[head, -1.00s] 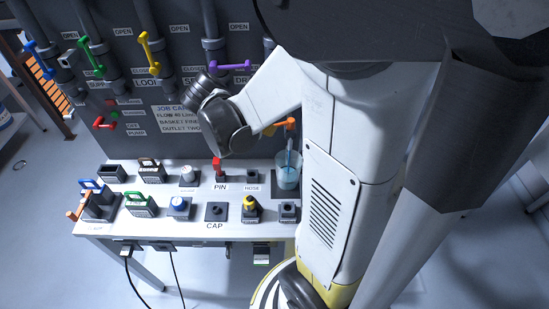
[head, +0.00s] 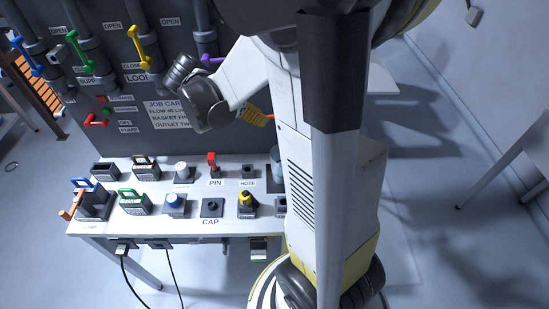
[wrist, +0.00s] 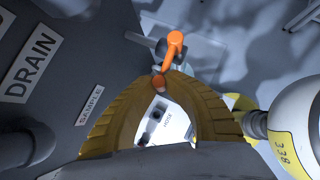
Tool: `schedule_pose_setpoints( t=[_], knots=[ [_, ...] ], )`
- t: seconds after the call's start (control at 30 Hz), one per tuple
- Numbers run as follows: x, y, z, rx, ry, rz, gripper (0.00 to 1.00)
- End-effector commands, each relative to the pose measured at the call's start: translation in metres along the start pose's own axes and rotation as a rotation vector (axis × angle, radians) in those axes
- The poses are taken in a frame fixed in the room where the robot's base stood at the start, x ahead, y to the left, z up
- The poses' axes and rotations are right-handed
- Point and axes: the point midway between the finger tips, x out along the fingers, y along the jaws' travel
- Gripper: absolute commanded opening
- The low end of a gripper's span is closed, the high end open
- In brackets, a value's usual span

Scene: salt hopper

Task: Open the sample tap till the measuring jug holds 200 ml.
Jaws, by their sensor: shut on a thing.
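The sample tap's orange handle (wrist: 174,45) shows in the wrist view beside the SAMPLE label (wrist: 89,106). My gripper (wrist: 160,78) is shut on the handle's near end, its yellow fingers curving in around it. In the head view one orange finger (head: 257,116) shows; the tap itself is hidden behind my arm. The measuring jug (head: 275,163) shows only as a bluish sliver at the table's back right, mostly covered by my arm. Its level and scale cannot be read. Whether liquid is running cannot be told.
The white table (head: 158,224) carries several parts, including a red pin (head: 212,163), a blue-topped piece (head: 174,200) and a yellow-topped piece (head: 246,201). The grey panel behind has pipes with blue, green, yellow and purple handles (head: 210,59). Open floor lies right of my arm.

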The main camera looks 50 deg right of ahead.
Motion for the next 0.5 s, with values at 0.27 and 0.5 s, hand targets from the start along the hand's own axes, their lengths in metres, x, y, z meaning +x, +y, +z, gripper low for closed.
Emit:
schedule_pose_setpoints(
  t=[0.27, 0.5],
  knots=[
    [0.0022, 0.0074, 0.0012, 0.076, 0.002, -0.062, 0.00],
    [0.0033, 0.0094, 0.0020, 0.095, 0.002, -0.077, 0.00]
  ],
)
